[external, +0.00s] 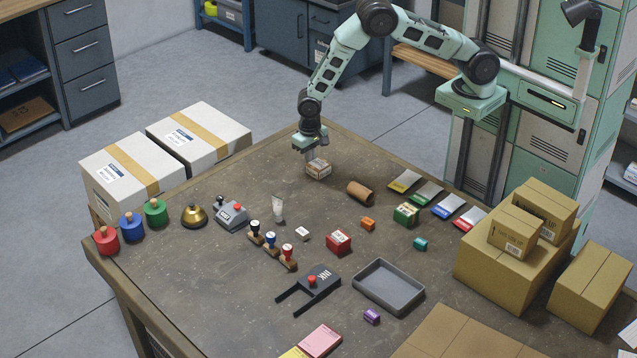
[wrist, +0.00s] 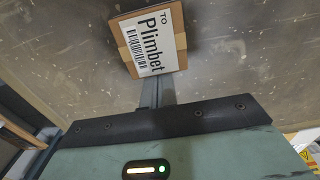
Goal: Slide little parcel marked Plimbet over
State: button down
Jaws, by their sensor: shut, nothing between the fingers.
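The little parcel marked Plimbet (external: 319,169) is a small brown box on the table near its far edge. In the wrist view the parcel (wrist: 152,43) shows a white label reading "TO Plimbet" with a barcode. My gripper (external: 309,157) is shut and empty, pointing down close beside the parcel, on its far left side. In the wrist view my gripper's fingers (wrist: 157,92) end right at the parcel's edge; I cannot tell whether they touch it.
A brown cylinder (external: 361,192) lies to the parcel's right. A red box (external: 338,242), a green box (external: 406,214), stamps (external: 271,240) and a grey tray (external: 388,305) stand nearer the front. The tabletop (external: 240,180) left of the parcel is bare. Large white boxes (external: 199,143) stand beyond the left edge.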

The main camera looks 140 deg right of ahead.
aim_at(323, 166)
jog(key=a, duration=0.6)
jog(key=shift+a, duration=0.25)
jog(key=shift+d, duration=0.35)
jog(key=d, duration=0.3)
jog(key=shift+f, duration=0.1)
jog(key=shift+w+d+r+b, duration=0.1)
jog(key=shift+d+r+b, duration=0.1)
jog(key=shift+r+b, duration=0.35)
notch_tip(323, 166, up, 9)
jog(key=shift+r+b, duration=0.1)
jog(key=shift+b, duration=0.25)
jog(key=shift+a, duration=0.15)
